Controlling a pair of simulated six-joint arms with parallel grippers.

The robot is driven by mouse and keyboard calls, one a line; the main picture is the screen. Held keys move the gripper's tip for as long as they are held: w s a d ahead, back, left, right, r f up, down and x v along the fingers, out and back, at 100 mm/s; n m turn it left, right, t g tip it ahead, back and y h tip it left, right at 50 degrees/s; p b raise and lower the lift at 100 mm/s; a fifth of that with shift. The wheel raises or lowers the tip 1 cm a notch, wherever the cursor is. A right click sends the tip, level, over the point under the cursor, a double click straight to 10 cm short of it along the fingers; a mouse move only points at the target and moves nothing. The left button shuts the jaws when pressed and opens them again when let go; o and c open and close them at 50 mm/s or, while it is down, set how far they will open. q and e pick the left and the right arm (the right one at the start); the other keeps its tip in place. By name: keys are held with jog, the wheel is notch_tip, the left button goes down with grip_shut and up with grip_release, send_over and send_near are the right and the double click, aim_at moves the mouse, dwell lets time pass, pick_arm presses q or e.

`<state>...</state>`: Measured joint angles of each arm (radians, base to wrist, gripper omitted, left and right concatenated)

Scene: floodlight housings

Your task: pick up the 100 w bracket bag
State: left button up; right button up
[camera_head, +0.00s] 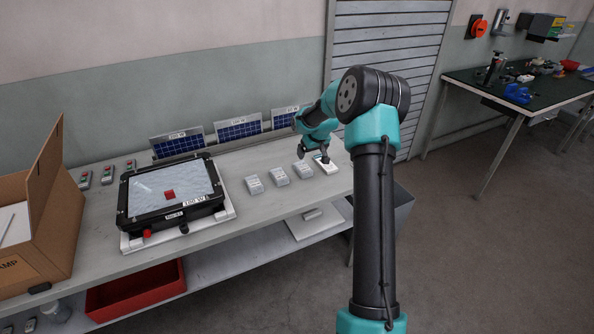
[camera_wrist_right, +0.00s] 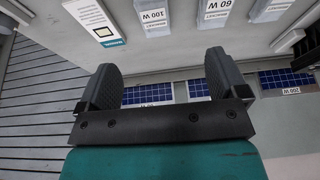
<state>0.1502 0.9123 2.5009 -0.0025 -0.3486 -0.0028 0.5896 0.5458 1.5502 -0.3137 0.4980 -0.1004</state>
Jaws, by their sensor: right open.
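The 100 W bracket bag (camera_wrist_right: 155,15) is a small pale pack with a "100 W" label, at the top of the right wrist view. In the head view it appears to be the pale pack (camera_head: 304,169) at the right end of the row of packs on the bench. My right gripper (camera_head: 322,157) is over the white card just right of that pack. In the wrist view my right gripper (camera_wrist_right: 163,75) is open with nothing between its fingers, and the bag lies beyond the fingertips. My left gripper is not in view.
A 60 W bag (camera_wrist_right: 214,10) and another pack (camera_head: 254,185) sit beside it. A white card (camera_wrist_right: 95,18) lies on the other side. Small solar panels (camera_head: 238,128) stand behind. A black floodlight housing (camera_head: 128,200) and a cardboard box (camera_head: 55,225) are at left.

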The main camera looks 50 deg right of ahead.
jog(key=shift+w+d+r, duration=0.25)
jog(key=shift+d+r, duration=0.45)
send_near(304, 168)
jog(key=x, duration=0.4)
jog(key=shift+s+f, duration=0.1)
jog(key=shift+f, duration=0.25)
jog(key=shift+f, duration=0.1)
jog(key=shift+x, duration=2.5)
jog(key=c, duration=1.2)
